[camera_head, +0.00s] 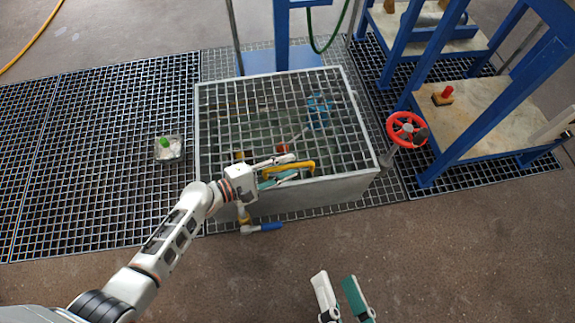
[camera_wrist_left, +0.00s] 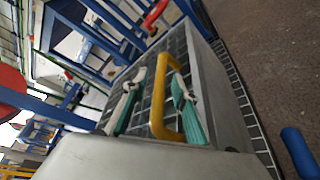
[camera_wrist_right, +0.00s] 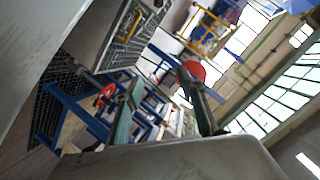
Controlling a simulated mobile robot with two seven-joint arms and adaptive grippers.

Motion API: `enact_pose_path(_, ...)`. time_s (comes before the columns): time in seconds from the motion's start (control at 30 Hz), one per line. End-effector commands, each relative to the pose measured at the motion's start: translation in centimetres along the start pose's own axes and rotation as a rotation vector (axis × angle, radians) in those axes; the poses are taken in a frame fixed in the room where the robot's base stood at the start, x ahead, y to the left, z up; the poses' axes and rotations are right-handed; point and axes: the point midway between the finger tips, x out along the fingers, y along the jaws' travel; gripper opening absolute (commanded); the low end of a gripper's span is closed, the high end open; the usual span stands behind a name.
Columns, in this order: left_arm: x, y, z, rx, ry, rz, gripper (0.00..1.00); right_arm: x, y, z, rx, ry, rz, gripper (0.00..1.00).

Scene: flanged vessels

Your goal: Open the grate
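The grate (camera_head: 250,112) lies flat and closed over a grey metal box (camera_head: 330,190). A yellow handle (camera_head: 270,169) rises from its near side. My left gripper (camera_head: 294,166) is at this handle. In the left wrist view, the yellow handle (camera_wrist_left: 160,95) runs between the two teal-padded fingers of my left gripper (camera_wrist_left: 157,78), with gaps visible on both sides. That gripper is open. My right gripper (camera_head: 336,278) is open and empty over the bare floor in front of the box. Its parted fingers also show in the right wrist view (camera_wrist_right: 160,90).
A red handwheel (camera_head: 407,129) stands right of the box, near blue-framed tables (camera_head: 480,110). A blue-handled valve (camera_head: 264,227) sticks out low at the box's front. A glass vessel with a green top (camera_head: 167,148) stands on the left floor grating. The front floor is clear.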

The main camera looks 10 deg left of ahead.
Motion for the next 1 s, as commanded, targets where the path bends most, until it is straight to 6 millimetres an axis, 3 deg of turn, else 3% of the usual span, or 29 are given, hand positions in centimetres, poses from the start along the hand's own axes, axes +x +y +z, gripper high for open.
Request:
enact_pose_path(0.3, 0.5, 0.0, 0.0, 0.001, 0.0, 0.0, 0.28, 0.0, -0.1, 0.0, 0.014, 0.003, -0.001, 0.4)
enact_pose_path(0.33, 0.5, 0.0, 0.0, 0.001, 0.0, 0.0, 0.25, 0.0, -0.1, 0.0, 0.013, 0.003, -0.002, 0.4)
enact_pose_path(0.43, 0.4, 0.0, 0.0, 0.001, 0.0, -0.001, 0.0, 0.0, -0.1, 0.0, 0.013, 0.003, -0.002, 0.4)
enact_pose_path(0.77, 0.3, 0.6, 0.3, -0.004, 0.0, -0.003, 0.0, 0.1, -0.4, -0.4, -0.009, 0.006, -0.006, 0.4)
enact_pose_path(1.0, -0.1, 4.5, 1.8, -0.048, -0.005, -0.018, 0.0, -0.3, 0.8, -1.9, -0.245, -0.023, 0.002, 0.4)
